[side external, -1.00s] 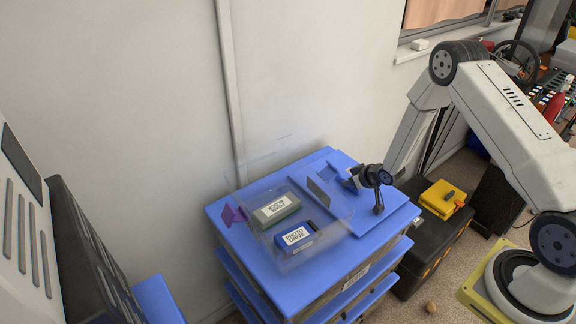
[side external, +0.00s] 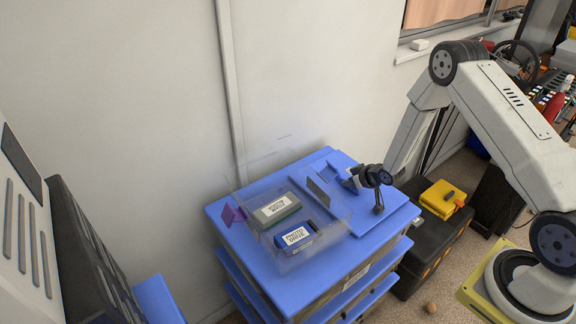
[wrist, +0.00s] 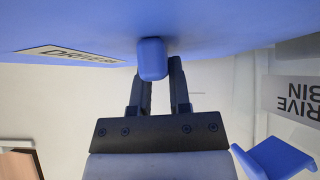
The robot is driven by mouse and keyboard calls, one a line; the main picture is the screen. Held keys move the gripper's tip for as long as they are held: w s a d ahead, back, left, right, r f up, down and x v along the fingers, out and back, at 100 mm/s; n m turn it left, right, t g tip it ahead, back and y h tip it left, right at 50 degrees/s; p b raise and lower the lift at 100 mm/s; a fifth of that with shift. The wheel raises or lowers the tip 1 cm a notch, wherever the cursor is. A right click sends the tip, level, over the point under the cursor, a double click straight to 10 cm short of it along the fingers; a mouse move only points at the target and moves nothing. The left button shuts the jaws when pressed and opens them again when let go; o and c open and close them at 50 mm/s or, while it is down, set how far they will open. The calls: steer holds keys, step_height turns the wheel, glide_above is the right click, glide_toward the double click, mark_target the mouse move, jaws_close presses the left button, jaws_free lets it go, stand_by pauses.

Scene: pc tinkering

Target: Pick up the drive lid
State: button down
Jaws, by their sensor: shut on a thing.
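The drive lid (side external: 388,212) appears to be the flat blue slab lying on the right part of the blue cabinet top. In the wrist view, a blue panel (wrist: 215,25) with a drive label fills the top, and a rounded blue knob (wrist: 152,60) sticks out from it. My gripper (side external: 350,181) is low at the slab. In the wrist view my gripper (wrist: 160,70) has its fingers shut on the knob, one on each side. My gripper hides part of the slab in the side view. I cannot tell whether the slab is lifted.
A clear bin (side external: 340,228) on the cabinet (side external: 235,220) holds a green-edged box (side external: 276,209) and a blue labelled drive (side external: 295,237). A purple tab (side external: 233,215) is at its left. The wall stands close behind. A black case (side external: 455,235) with a yellow box (side external: 442,196) is at right.

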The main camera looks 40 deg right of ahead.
steer(key=shift+r, duration=0.1)
stand_by(0.3)
steer(key=shift+s+d+r, duration=0.1)
steer(key=shift+d+r, duration=0.05)
steer(key=shift+r, duration=0.75)
steer(key=r, duration=0.5)
steer(key=shift+s+d, duration=0.35)
steer(key=shift+s, duration=0.05)
steer(key=s+d, duration=1.1)
steer(key=s, duration=0.3)
steer(key=shift+s+d, duration=0.25)
steer(key=shift+d, duration=0.1)
steer(key=shift+w, duration=0.1)
